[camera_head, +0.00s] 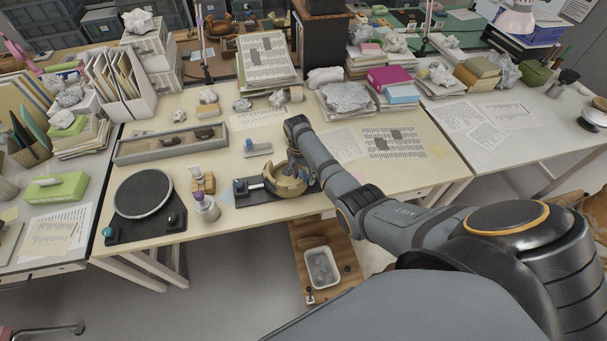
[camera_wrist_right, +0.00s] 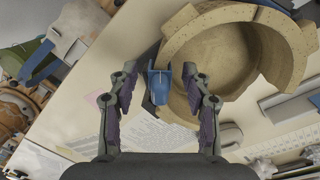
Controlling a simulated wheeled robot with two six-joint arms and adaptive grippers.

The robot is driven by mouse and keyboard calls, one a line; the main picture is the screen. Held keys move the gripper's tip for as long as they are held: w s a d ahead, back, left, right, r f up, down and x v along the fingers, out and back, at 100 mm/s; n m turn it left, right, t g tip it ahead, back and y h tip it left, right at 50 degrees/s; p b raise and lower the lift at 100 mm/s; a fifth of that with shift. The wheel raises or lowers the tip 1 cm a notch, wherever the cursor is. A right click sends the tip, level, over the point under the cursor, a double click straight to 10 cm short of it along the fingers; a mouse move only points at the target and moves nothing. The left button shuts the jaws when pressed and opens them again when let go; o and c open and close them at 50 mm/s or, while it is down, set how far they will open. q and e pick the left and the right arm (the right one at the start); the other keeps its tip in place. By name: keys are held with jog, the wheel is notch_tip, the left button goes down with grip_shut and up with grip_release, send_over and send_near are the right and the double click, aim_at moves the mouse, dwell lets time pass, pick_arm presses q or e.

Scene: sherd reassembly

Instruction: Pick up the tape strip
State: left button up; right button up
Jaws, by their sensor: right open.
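A small blue piece (camera_wrist_right: 160,86), which looks like the tape strip, shows in the right wrist view against the outer side of the tan pottery bowl (camera_wrist_right: 184,27). It has a pale line down its middle. My right gripper (camera_wrist_right: 160,112) is open, and the blue piece appears in the gap between its fingers; I cannot tell how far beyond the tips it is. In the head view my right gripper (camera_head: 293,163) is at the back of the bowl (camera_head: 287,187) and partly hides it. My left gripper is not in view.
A small grey holder with a blue part (camera_head: 258,149) stands behind the bowl. Printed sheets (camera_head: 395,142) lie flat to the right.

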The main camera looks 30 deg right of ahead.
aim_at(304, 172)
jog(key=c, duration=0.8)
jog(key=shift+r, duration=0.1)
notch_tip(304, 172, up, 10)
jog(key=shift+b, duration=0.45)
